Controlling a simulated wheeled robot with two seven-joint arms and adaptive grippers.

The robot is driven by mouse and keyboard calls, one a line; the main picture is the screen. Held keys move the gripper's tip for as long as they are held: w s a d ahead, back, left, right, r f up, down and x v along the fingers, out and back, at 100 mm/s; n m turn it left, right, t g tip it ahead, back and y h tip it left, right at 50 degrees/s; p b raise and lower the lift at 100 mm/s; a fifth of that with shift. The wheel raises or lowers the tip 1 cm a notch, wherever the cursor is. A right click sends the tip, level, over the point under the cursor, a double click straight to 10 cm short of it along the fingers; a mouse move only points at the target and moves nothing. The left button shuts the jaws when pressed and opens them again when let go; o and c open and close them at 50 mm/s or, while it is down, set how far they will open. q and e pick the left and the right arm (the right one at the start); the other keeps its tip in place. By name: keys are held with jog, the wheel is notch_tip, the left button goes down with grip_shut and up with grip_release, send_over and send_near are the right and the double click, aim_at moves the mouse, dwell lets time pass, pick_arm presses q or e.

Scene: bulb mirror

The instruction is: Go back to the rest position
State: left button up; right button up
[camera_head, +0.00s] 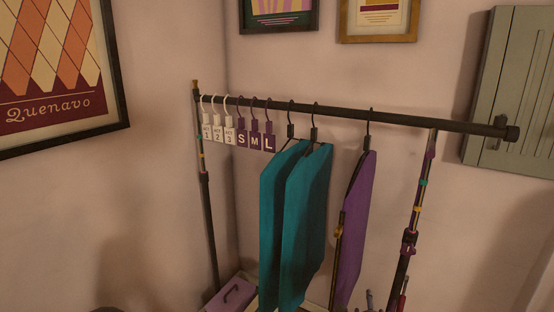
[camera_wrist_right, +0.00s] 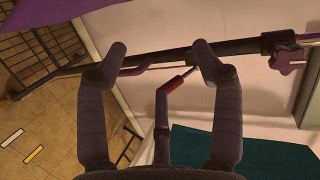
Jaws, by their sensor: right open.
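My right gripper (camera_wrist_right: 161,58) shows in the right wrist view, its two fingers spread apart with nothing clamped between the tips. A dark bar of a stand (camera_wrist_right: 235,50) runs behind the fingertips. A thin purple piece with a red part (camera_wrist_right: 175,84) shows between the fingers; I cannot tell what it is. In the head view the clothes rack (camera_head: 385,118) stands in the corner. Two teal garments (camera_head: 306,225) and a purple garment (camera_head: 354,235) hang from its rail. My left gripper is in neither view, and I cannot make out the right gripper in the head view.
Several small tags (camera_head: 242,136) marked with numbers and letters hang at the rail's left end. A purple box (camera_head: 231,295) sits at the rack's foot. A grey-green cabinet (camera_head: 515,90) is on the right wall. In the wrist view, a dark wire grid (camera_wrist_right: 35,50) stands over tiled floor.

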jog(key=s+a+f+n+g+y+p, duration=0.1)
jog(key=s+a+f+n+g+y, duration=0.15)
jog(key=f, duration=0.35)
jog(key=s+a+f+n+g+y+p, duration=0.1)
jog(key=s+a+f+n, duration=0.25)
jog(key=f, duration=0.25)
jog(key=s+a+f+n+g+y, duration=0.1)
jog(key=s+a+f+n+g, duration=0.2)
jog(key=s, duration=0.5)
jog(key=s+a+f+n+g+y+p, duration=0.1)
jog(key=s+a+f+n+g+y, duration=0.1)
jog(key=s, duration=0.6)
jog(key=s+a+f+n+g+y+p, duration=0.1)
jog(key=s+a+f+n+g, duration=0.3)
jog(key=s+a+f+n, duration=0.2)
notch_tip(320, 180, down, 3)
jog(key=shift+s+a+r, duration=0.1)
jog(key=shift+s+a, duration=0.5)
jog(key=shift+s, duration=0.35)
